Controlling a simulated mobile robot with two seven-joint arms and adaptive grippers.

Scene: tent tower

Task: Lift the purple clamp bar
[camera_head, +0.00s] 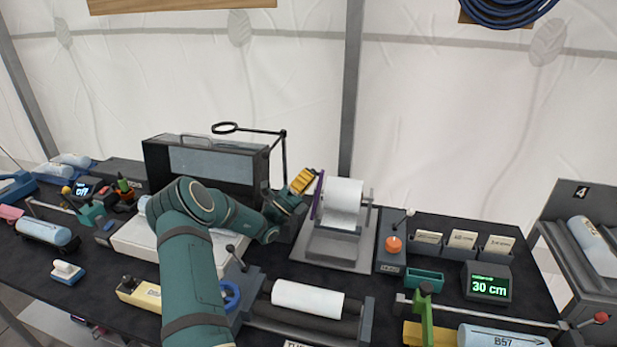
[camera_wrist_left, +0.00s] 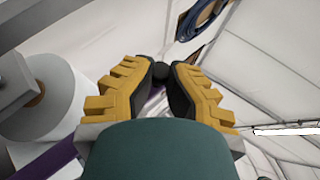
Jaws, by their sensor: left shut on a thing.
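The purple clamp bar (camera_head: 318,197) stands tilted at the left side of the white roll (camera_head: 344,195) on its grey stand. In the left wrist view a stretch of purple bar (camera_wrist_left: 48,162) runs at the lower left, and part of it is hidden behind my fingers. My left gripper (camera_head: 307,178), with yellow fingers, is at the upper end of the bar. In the left wrist view its fingertips (camera_wrist_left: 161,74) close around a dark round knob, which appears to belong to the bar. My right gripper is not in view.
A black open-fronted box (camera_head: 205,160) and a ring on a thin arm (camera_head: 225,128) stand behind my left arm. An orange knob unit (camera_head: 393,245), card holders (camera_head: 464,240) and a "30 cm" display (camera_head: 489,287) are to the right. A white roll (camera_head: 307,298) lies in front.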

